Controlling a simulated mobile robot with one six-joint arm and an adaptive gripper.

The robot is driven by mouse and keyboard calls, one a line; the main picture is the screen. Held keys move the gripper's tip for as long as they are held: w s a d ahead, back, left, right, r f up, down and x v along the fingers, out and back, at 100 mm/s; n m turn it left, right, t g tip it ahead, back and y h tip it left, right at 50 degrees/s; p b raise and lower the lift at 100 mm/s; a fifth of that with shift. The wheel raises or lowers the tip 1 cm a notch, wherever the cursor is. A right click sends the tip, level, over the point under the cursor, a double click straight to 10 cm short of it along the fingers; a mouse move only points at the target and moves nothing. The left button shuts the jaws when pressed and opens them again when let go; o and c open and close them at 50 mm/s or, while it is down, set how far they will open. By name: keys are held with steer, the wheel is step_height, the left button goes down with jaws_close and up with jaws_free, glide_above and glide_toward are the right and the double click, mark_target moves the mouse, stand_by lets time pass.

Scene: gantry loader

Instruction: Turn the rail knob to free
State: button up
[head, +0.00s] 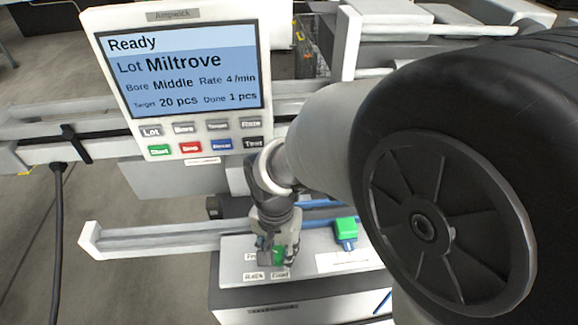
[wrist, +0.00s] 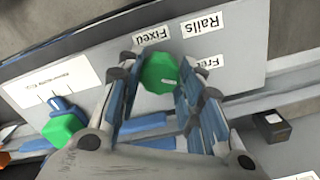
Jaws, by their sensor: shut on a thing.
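The green rail knob (wrist: 160,72) sits on a pale panel beside the labels Rails (wrist: 202,24), Fixed (wrist: 151,38) and Free (wrist: 209,64). A small white mark shows on its face, off centre toward the lower right in the wrist view. My gripper (wrist: 156,88) is shut on the knob, with a finger on each side. In the head view my gripper (head: 276,252) reaches down over the panel and partly hides the knob (head: 279,254). The Free label is partly covered by a finger in the wrist view.
A second green knob (head: 345,228) with a blue base stands to the right on the same panel (head: 235,262); the wrist view shows it at left (wrist: 62,130). A display (head: 180,75) reading Ready stands behind at left. A white rail (head: 150,240) runs left of the panel.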

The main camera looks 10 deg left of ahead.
mark_target(278, 253)
stand_by(0.3)
steer(key=o, duration=1.1)
steer(key=shift+r, duration=0.1)
step_height(278, 253, up, 12)
steer(key=shift+f, duration=0.1)
steer(key=s+d+f+n+t+b, duration=0.1)
steer(key=s+d+f+b, duration=0.2)
steer(key=d, duration=0.3)
steer(key=s+d+f+n+t+b, duration=0.1)
steer(key=s+d+f+t+b, duration=0.1)
steer(key=d+b, duration=0.3)
steer(key=s+d+f+n+t+b, duration=0.1)
steer(key=s+d+f+b, duration=0.2)
steer(key=d, duration=0.6)
steer(key=shift+s+d+f+t+b, duration=0.2)
steer(key=shift+s+b, duration=0.15)
steer(key=shift+b, duration=0.15)
steer(key=shift+s+d+f+t+b, duration=0.1)
steer(key=shift+s+f+b, duration=0.05)
steer(key=shift+s+b, duration=0.3)
